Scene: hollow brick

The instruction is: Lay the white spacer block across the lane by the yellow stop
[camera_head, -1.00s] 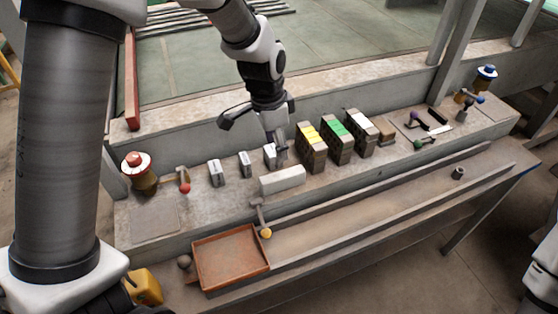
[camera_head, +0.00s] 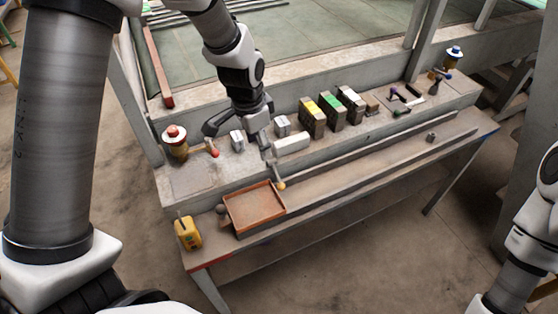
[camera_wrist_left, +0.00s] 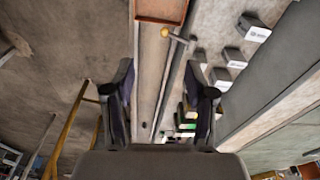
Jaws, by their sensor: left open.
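The white spacer block (camera_head: 291,143) lies on the bench's upper ledge, in front of the small grey-white blocks. The yellow stop (camera_head: 281,186), a yellow knob on a short lever, is at the lane (camera_head: 345,168) just right of the tray; it also shows in the left wrist view (camera_wrist_left: 165,32). My left gripper (camera_head: 240,132) is open and empty, above the ledge at the spacer's left end; whether it touches anything is unclear. In the left wrist view its two fingers (camera_wrist_left: 160,105) stand apart over the lane. My right gripper is out of view.
A rusty tray (camera_head: 254,207) sits at the lane's left end, with a yellow box (camera_head: 188,233) left of it. Blocks with yellow (camera_head: 312,117), green (camera_head: 332,110) and white (camera_head: 350,103) tops stand behind.

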